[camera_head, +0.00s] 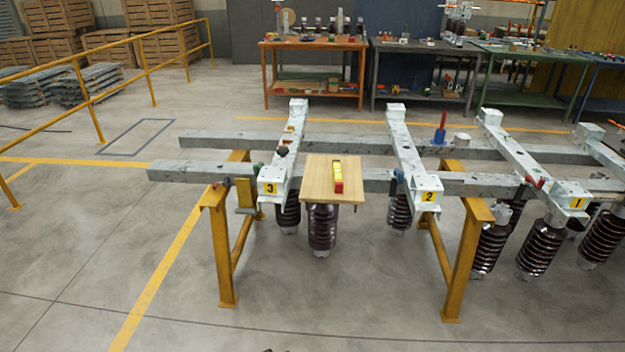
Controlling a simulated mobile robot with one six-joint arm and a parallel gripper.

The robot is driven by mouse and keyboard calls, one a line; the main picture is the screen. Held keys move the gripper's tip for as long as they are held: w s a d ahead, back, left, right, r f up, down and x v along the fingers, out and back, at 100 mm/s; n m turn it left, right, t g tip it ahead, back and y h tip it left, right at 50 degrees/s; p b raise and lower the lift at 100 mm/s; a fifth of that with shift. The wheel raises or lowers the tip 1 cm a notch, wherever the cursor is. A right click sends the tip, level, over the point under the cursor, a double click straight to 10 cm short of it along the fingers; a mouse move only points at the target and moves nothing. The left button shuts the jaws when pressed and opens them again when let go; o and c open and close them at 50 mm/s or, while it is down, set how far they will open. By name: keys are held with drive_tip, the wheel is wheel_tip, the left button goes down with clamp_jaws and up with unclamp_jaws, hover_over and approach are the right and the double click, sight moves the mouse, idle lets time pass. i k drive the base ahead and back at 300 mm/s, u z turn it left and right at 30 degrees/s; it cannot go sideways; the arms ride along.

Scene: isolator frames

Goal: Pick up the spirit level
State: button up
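The spirit level (338,177) is a small yellow bar with a red end facing me. It lies on a square wooden board (317,190) near the middle of the view. The board rests on the grey beams between the frame marked 3 and the frame marked 2. The level points roughly away from me, and nothing covers it. My gripper is not in view; only a tiny dark bit shows at the bottom edge, and I cannot tell what it is.
Frame 3 (293,150) and frame 2 (409,150) flank the board, with dark ribbed insulators (322,230) hanging below. Yellow trestle legs (222,250) carry the beams. A blue-based red tool (441,128) stands further right. The floor in front is clear. Workbenches (314,45) stand behind.

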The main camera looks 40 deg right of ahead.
sight(337, 168)
drive_tip(key=z, duration=0.7)
drive_tip(key=k, duration=0.1)
drive_tip(key=u, duration=1.6)
drive_tip(key=i, duration=1.15)
drive_tip(key=u, duration=1.65)
drive_tip(key=k, duration=0.1)
drive_tip(key=z, duration=3)
